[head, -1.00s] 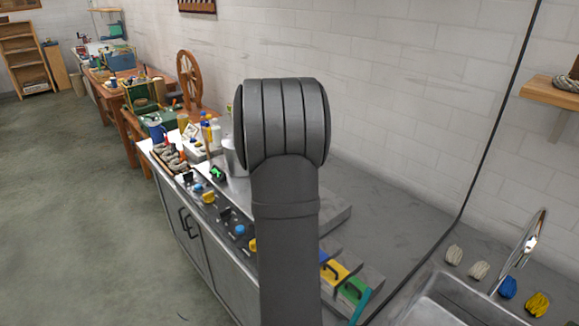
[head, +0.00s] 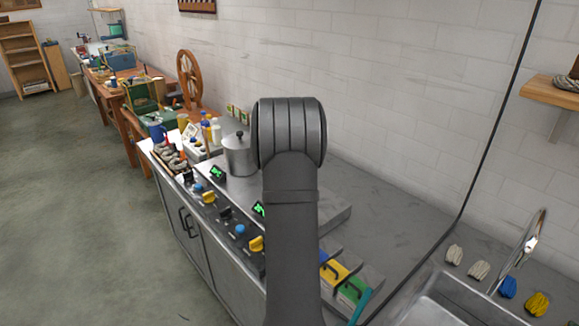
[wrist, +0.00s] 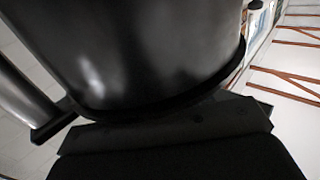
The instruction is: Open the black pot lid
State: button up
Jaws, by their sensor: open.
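A grey metal pot (head: 240,160) stands upright on the counter in the head view, just left of my arm. Its lid (head: 237,142) is on, with a small dark knob on top. No black pot shows clearly in the head view; my arm covers part of the stove. In the wrist view a large glossy black rounded body (wrist: 135,50) with a rim fills the top, very close; I cannot tell what it is. The dark block of my gripper (wrist: 175,130) shows below it, open. Its fingertips are not clear, and the head view hides it behind my arm.
Yellow and blue knobs (head: 240,230) line the counter's front edge. Yellow and green boxes (head: 352,290) lie right of my arm, near the sink (head: 455,300). Bottles and dark skeins (head: 170,158) crowd the left end.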

grip_shut()
jog(key=shift+w+d+m+h, duration=0.25)
jog(key=shift+m+h, duration=0.15)
jog(key=shift+h, duration=0.2)
jog(key=shift+w+d+m+g+h, duration=0.15)
jog(key=shift+w+d+m+h, duration=0.15)
jog(key=shift+m+h, duration=0.5)
jog(key=shift+w+d+m+g+h, duration=0.2)
jog(key=shift+d+m+h, duration=0.2)
jog(key=shift+h, duration=0.7)
grip_release()
jog(key=v, duration=1.7)
jog(key=shift+s, duration=0.25)
